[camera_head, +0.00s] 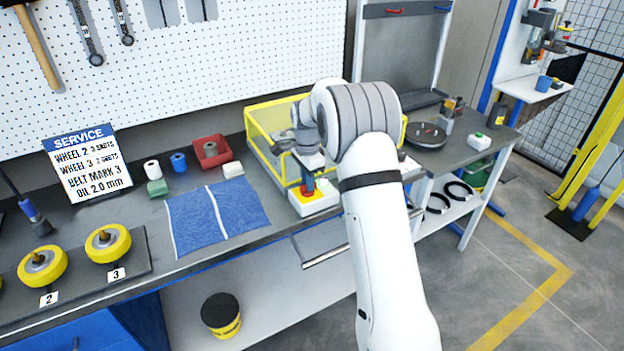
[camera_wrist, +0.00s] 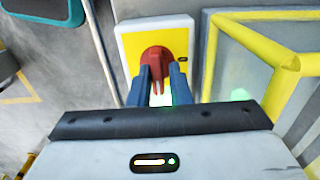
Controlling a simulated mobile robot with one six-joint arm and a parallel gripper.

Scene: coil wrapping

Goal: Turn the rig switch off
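The rig switch is a red rotary knob (camera_wrist: 155,60) on a yellow plate with a white box (camera_wrist: 128,40). In the head view the white and yellow switch box (camera_head: 318,203) sits on the bench at the front of the yellow-framed guard. My gripper (camera_wrist: 160,72) points at the switch, one blue finger on each side of the red knob. The fingers are apart with the knob's grip between them. I cannot tell whether they press on it. In the head view my gripper (camera_head: 307,187) is down at the switch, and my arm hides part of the guard behind.
The yellow-framed clear guard (camera_head: 262,117) stands close beside the switch. A metal bar handle (camera_head: 325,256) juts from the bench front below. A blue cloth (camera_head: 215,215), a red bin (camera_head: 211,151) and a service sign (camera_head: 88,165) lie left. A turntable (camera_head: 427,135) is right.

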